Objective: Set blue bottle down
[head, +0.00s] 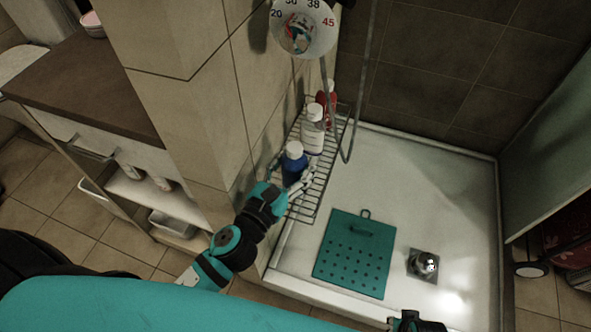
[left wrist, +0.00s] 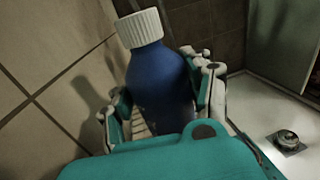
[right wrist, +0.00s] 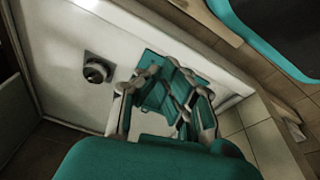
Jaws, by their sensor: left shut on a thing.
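The blue bottle (head: 294,167) with a white cap is at the near end of the wire rack (head: 305,205) in the head view. My left gripper (head: 291,184) is shut on it. In the left wrist view the bottle (left wrist: 160,85) stands between the two fingers, cap up. I cannot tell whether its base touches the rack. My right gripper (right wrist: 163,103) is open over the shower basin, with the teal mat behind its fingers and nothing visibly held.
A white bottle (head: 312,138) and a red bottle (head: 328,98) stand further back on the rack. A tiled wall (head: 225,125) runs close on its left. A hose hangs by its right side. The basin holds a teal mat (head: 345,277) and a drain (head: 424,263).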

